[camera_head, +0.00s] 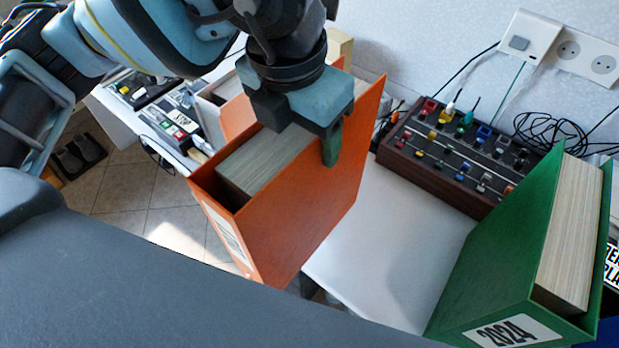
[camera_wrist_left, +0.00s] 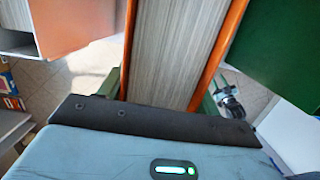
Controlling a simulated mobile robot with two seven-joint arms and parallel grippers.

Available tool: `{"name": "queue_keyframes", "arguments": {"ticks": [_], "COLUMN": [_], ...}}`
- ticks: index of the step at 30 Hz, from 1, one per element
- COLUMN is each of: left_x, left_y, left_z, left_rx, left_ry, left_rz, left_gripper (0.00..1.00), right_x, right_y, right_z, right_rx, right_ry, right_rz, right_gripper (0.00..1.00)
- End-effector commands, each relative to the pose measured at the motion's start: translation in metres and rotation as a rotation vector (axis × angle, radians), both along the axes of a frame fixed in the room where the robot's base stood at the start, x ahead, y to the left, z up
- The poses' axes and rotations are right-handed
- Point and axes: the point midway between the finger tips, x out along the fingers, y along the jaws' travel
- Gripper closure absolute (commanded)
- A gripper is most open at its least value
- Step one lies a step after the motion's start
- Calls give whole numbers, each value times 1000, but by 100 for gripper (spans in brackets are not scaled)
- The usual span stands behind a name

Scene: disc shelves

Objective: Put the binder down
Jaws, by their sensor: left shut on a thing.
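An orange binder (camera_head: 290,207) full of paper stands upright in the middle of the head view, its labelled spine facing me. My left gripper (camera_head: 305,135) comes from above and is shut on the binder's top, with a finger against its right cover. In the left wrist view the binder's paper block (camera_wrist_left: 175,50) and orange cover edges sit between the fingers of the gripper (camera_wrist_left: 160,100). The binder's lower end reaches past the front edge of the white table (camera_head: 385,240). Whether its bottom touches the table cannot be told.
A green binder (camera_head: 500,255) labelled 2024 stands at the right. A mixer-like box with coloured knobs (camera_head: 460,150) lies at the back, with black cables (camera_head: 550,135) beside it. Small devices (camera_head: 170,115) lie at the left. White table surface is free between the binders.

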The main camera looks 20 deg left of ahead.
Motion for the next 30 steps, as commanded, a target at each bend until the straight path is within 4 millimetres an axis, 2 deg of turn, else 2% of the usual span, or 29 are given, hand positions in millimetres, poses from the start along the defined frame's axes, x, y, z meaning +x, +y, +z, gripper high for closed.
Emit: {"name": "queue_keyframes", "arguments": {"ticks": [4, 8, 24, 30], "left_x": [2, 14, 113, 138], "left_y": [1, 4, 36, 43], "left_z": [1, 0, -8, -11], "left_rx": [-1, -1, -3, -2], "left_ry": [-3, -2, -3, -3], "left_rz": [2, 5, 4, 1], "left_gripper": [100, 100, 100, 100], "right_x": [-1, -2, 2, 3], "right_y": [0, 0, 0, 0], "right_z": [0, 1, 7, 8], "right_rx": [0, 0, 1, 0], "right_ry": [2, 3, -8, -10], "right_rz": [0, -1, -1, -1], "right_gripper": [64, 64, 64, 64]}}
